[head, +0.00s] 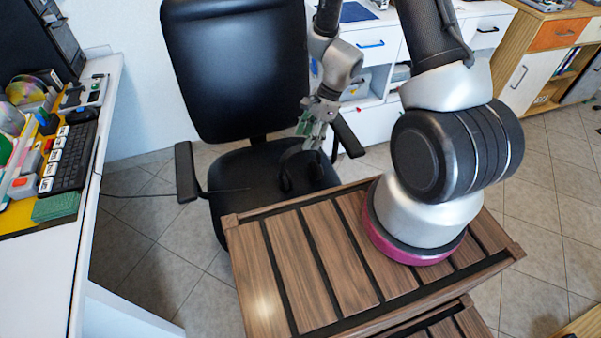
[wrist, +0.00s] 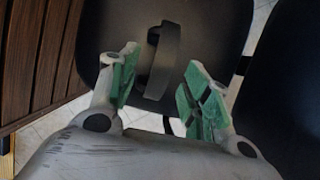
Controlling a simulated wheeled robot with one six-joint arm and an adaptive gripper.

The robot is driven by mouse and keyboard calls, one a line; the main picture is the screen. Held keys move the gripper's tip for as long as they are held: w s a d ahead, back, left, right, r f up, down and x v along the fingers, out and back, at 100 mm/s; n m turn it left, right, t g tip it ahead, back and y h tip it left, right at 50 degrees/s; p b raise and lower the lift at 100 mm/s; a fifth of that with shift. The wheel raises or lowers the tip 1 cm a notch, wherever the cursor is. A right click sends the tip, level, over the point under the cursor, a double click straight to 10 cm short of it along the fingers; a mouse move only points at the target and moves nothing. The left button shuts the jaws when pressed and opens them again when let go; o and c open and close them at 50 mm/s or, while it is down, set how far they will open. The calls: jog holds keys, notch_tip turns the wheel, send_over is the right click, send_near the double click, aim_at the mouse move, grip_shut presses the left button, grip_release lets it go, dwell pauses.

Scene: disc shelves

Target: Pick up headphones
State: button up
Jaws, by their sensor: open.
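The black headphones (head: 286,181) rest on the seat of the black office chair (head: 235,170), near the seat's right side. In the head view they are dark on dark, and my gripper (head: 313,128) is over them, partly hiding them. In the wrist view the headphones (wrist: 158,72) show as a curved black band beyond and between my green-padded fingers. My gripper (wrist: 161,78) is open, with nothing held between the fingers. I cannot tell the exact gap between fingertips and headphones.
A slatted wooden surface (head: 290,265) lies in front of the chair. The chair's tall backrest (head: 240,65) stands behind the seat, with an armrest (head: 186,172) on the left. A white desk (head: 45,245) with a keyboard (head: 70,155) is at left. Drawers (head: 375,45) stand behind.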

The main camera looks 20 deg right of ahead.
aim_at(300, 147)
jog(key=x, duration=0.5)
jog(key=shift+w+a+f, duration=0.3)
jog(key=shift+c, duration=0.2)
grip_shut()
